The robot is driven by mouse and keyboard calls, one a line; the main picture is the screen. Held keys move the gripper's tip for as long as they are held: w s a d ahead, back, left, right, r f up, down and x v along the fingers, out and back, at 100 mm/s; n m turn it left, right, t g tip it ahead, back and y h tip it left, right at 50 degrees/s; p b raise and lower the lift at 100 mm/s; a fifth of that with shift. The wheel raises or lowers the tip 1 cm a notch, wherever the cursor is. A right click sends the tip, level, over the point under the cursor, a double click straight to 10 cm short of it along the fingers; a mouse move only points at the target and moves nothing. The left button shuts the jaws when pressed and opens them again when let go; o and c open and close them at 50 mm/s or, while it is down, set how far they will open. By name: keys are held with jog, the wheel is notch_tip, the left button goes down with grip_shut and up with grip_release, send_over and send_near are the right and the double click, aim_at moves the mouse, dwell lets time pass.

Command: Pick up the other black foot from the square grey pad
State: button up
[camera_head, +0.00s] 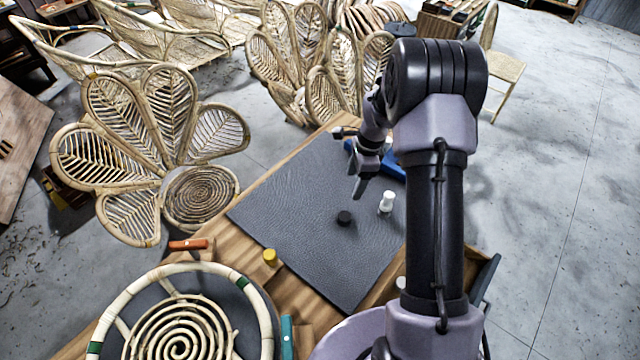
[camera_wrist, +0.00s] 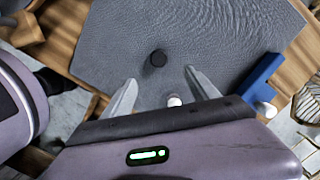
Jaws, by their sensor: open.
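A short black foot (camera_head: 344,218) sits on the square grey pad (camera_head: 310,200) on the wooden bench. It also shows in the wrist view (camera_wrist: 158,58), just past the fingertips. My gripper (camera_head: 361,188) hangs above the pad, behind the black foot in the head view. In the wrist view my gripper's two fingers (camera_wrist: 161,76) are spread apart with nothing between them. A white peg-like piece (camera_head: 387,202) stands on the pad to the right of the black foot. Its white top shows near the gripper body in the wrist view (camera_wrist: 174,101).
A blue fixture (camera_head: 392,172) stands at the pad's far right edge. A yellow cap (camera_head: 270,257), an orange-handled tool (camera_head: 188,244) and a round rattan spiral frame (camera_head: 180,335) lie at the front left. Rattan chairs (camera_head: 150,140) stand beyond the bench. The pad's left half is clear.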

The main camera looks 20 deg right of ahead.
jog(key=b, duration=0.3)
send_over(345, 216)
jog(key=f, duration=1.2)
jog(key=shift+s+d, duration=0.25)
jog(key=shift+d, duration=0.05)
jog(key=f, duration=0.1)
jog(key=f+b, duration=0.1)
jog(key=f, duration=0.3)
jog(key=shift+w+a+f, duration=0.15)
jog(key=shift+w+a, duration=0.05)
jog(key=shift+w, duration=0.1)
jog(key=shift+c, duration=0.9)
jog(key=c, duration=1.3)
